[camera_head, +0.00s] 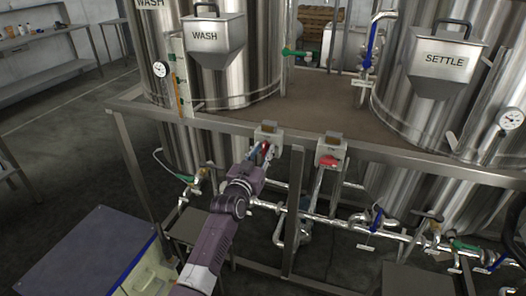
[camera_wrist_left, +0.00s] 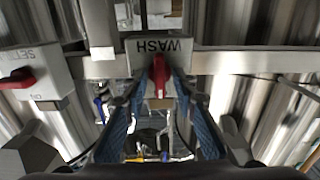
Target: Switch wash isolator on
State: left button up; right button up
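The wash isolator is a grey box (camera_head: 268,132) on the front rail of the tank platform, with a red handle (camera_head: 265,149). In the left wrist view its WASH label (camera_wrist_left: 158,46) is upside down and its red handle (camera_wrist_left: 160,72) points along the view's vertical. My left gripper (camera_head: 256,158) is at the front of this box, partly hiding it. In the left wrist view the blue-padded fingers of the left gripper (camera_wrist_left: 160,84) stand apart on either side of the handle, with gaps visible. My right gripper is not in view.
The settle isolator (camera_head: 331,150) with its own red handle (camera_wrist_left: 16,78) is close beside, on the same rail. Steel tanks marked WASH (camera_head: 205,36) and SETTLE (camera_head: 446,60) stand behind. Pipes and valves (camera_head: 376,218) run below the rail. A blue-grey cabinet (camera_head: 85,250) stands at lower left.

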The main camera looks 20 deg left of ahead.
pick_arm(q)
jog(key=s, duration=1.2)
jog(key=shift+a, duration=0.2)
jog(key=s+d+f+g, duration=0.1)
jog(key=s+f+g, duration=0.1)
jog(key=f, duration=0.9)
jog(key=s+d+f+g, duration=0.1)
jog(key=s+f+g, duration=0.15)
jog(key=f, duration=0.75)
jog(key=s+f+m+g, duration=0.1)
jog(key=s+f+g, duration=0.1)
jog(key=s+f, duration=0.7)
jog(key=s+f+g, duration=0.3)
jog(key=s+f, duration=0.2)
jog(key=f, duration=0.7)
jog(key=s+f+g, duration=0.2)
jog(key=s+f, duration=0.4)
jog(key=s, duration=0.7)
jog(key=s+a+f+g, duration=0.1)
jog(key=s+f+g, duration=0.2)
jog(key=s, duration=1)
jog(key=s+a+f+m+g, duration=0.1)
jog(key=s+f+g, duration=0.1)
jog(key=s+f, duration=0.8)
jog(key=s, duration=0.3)
jog(key=shift+y, duration=0.3)
